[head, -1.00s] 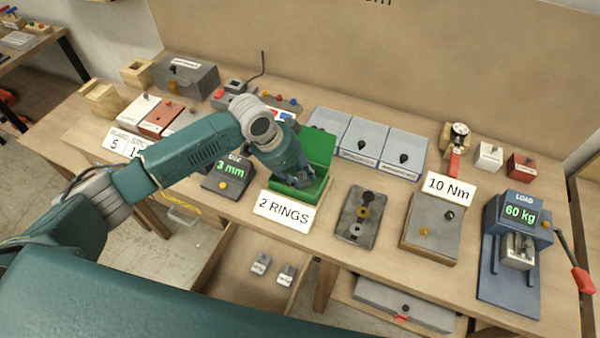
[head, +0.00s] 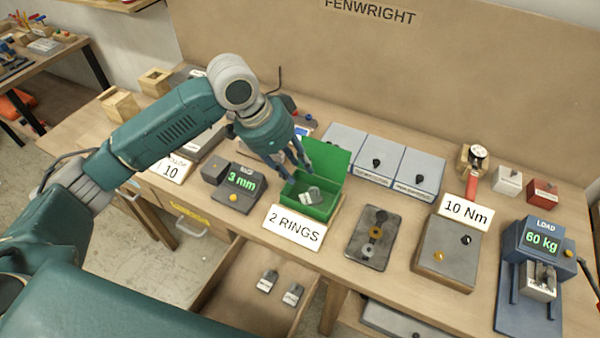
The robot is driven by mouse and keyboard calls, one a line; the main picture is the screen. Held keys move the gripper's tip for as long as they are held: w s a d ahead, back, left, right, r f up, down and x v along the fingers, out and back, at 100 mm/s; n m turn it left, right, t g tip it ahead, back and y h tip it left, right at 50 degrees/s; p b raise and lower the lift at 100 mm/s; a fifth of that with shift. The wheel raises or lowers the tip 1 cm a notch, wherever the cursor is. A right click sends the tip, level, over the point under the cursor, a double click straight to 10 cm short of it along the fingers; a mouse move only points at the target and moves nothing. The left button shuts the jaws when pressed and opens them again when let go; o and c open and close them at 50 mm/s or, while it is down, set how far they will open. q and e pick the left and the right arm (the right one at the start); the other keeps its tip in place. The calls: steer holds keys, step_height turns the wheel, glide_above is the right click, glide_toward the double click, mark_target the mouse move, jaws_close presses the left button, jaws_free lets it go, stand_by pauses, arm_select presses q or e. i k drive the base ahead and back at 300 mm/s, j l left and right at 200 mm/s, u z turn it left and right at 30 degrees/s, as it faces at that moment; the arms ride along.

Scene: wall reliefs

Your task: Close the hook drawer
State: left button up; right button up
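An open wooden drawer (head: 237,289) sticks out below the bench front, under the "2 RINGS" card. Two small grey labelled pieces (head: 268,280) (head: 293,293) lie in it, apart from each other; I cannot read their labels. My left gripper (head: 297,166) is above the left part of an open green box (head: 325,208) on the bench, well above and behind the drawer. Its fingers look apart with nothing between them. A grey piece (head: 312,196) lies inside the box, below the fingertips. My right gripper is not in view.
A "2 RINGS" card (head: 294,228) leans at the box's front. A "3 mm" gauge (head: 238,188), a dark plate with rings (head: 370,238), a "10 Nm" block (head: 450,250) and a "60 kg" load device (head: 535,260) stand along the bench. Floor left of the drawer is clear.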

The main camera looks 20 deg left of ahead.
mark_target(230, 295)
steer(key=k+j, duration=1.25)
